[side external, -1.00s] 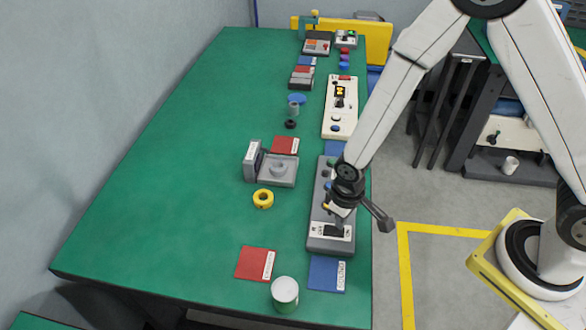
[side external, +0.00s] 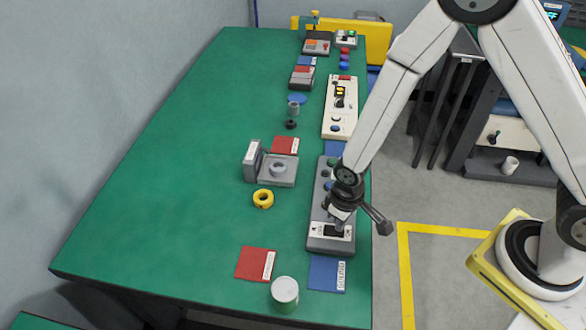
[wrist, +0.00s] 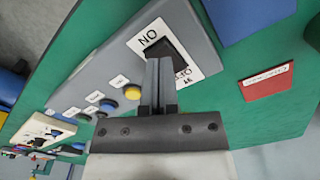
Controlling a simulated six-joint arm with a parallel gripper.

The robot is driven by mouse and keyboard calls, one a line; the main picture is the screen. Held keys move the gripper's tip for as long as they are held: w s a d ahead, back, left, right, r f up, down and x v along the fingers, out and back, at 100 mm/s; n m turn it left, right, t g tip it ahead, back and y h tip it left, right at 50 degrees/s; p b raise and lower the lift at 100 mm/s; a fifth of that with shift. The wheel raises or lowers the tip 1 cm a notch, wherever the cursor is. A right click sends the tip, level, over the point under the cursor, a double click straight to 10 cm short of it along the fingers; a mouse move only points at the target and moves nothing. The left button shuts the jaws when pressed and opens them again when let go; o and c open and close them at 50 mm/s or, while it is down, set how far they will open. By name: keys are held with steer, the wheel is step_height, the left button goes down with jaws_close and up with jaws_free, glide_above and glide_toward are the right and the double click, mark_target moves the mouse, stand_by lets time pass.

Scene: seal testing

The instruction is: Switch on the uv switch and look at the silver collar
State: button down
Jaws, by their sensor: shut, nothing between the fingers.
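A black rocker switch (wrist: 172,45) sits on a white label at the near end of a grey control box (side external: 318,178). The label reads NO as seen, part of it hidden by my fingers. I cannot read UV on it. My gripper (wrist: 158,62) is shut and empty, its fingertips at the rocker; contact is hard to judge. In the side view, my gripper (side external: 336,226) points down over this end of the box. A silver-grey ring (side external: 279,168), probably the silver collar, sits on a grey fixture (side external: 254,161) left of the box.
A yellow ring (side external: 263,198) lies in front of the fixture. A red card (side external: 253,263), a blue card (side external: 325,273) and a white-topped can (side external: 285,292) are at the near edge. A cream control box (side external: 340,112) stands farther back. The left of the green table is clear.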

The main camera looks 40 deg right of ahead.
steer(key=shift+f, duration=0.45)
stand_by(0.4)
steer(key=shift+r, duration=3.55)
steer(key=s+d+r+m+t, duration=0.2)
steer(key=s+d+r+m, duration=0.1)
steer(key=d+r, duration=0.7)
steer(key=shift+d+r+t, duration=0.25)
steer(key=shift+d+t, duration=0.05)
steer(key=shift+d, duration=0.6)
